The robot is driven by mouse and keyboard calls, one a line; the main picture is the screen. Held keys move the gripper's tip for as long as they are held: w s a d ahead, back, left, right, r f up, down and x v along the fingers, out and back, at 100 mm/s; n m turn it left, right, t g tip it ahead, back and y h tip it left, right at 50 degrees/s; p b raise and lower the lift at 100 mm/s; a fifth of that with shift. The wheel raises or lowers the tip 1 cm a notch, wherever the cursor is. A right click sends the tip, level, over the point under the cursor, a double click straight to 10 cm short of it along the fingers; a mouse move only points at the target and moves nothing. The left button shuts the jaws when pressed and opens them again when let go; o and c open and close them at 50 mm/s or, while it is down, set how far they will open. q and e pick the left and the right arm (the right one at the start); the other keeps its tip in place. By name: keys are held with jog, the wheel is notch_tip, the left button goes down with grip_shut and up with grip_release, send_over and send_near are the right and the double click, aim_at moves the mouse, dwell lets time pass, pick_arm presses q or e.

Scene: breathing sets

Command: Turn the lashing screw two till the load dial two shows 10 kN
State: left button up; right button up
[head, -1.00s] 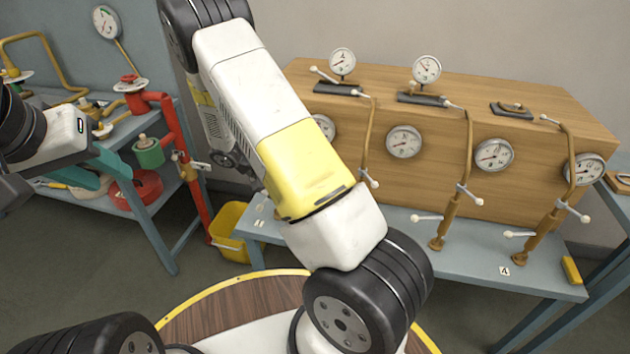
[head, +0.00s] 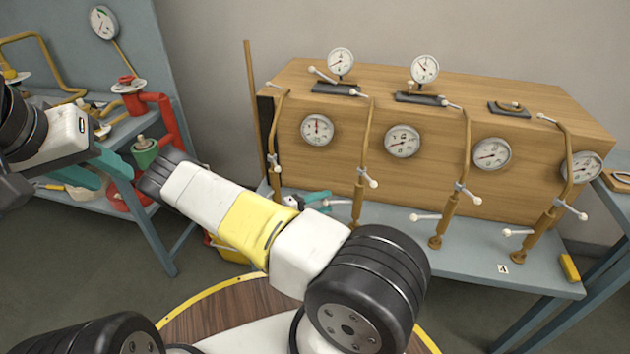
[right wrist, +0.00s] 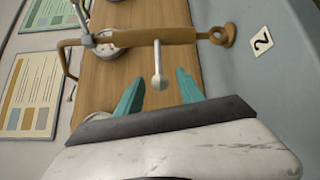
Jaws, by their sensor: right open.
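Lashing screw two (head: 357,205) is a brown upright screw with white-knobbed handles, second from the left along the wooden crate (head: 450,100). Load dial two (head: 402,140) is the round white dial on the crate front just right of it; its figures are too small to read. My right gripper (head: 322,200) is open beside the screw's lower part, on its left. In the right wrist view, a white-tipped handle (right wrist: 159,80) of the screw (right wrist: 150,38) shows between the spread teal fingers, near their tips. My left gripper (head: 105,168) is at the left; its opening is unclear.
Similar screws stand to both sides, the third (head: 452,200) and fourth (head: 548,215) to the right. A grey-blue bench (head: 400,240) carries them. A number 2 tag (right wrist: 261,42) lies near the screw's foot. A yellow block (head: 570,268) lies at the bench's right end. Red pipework (head: 165,115) stands left.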

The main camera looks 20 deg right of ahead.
jog(key=d, duration=0.3)
jog(key=shift+w+d+f, duration=0.1)
jog(key=shift+w+d, duration=0.2)
grip_shut()
dwell(1.2)
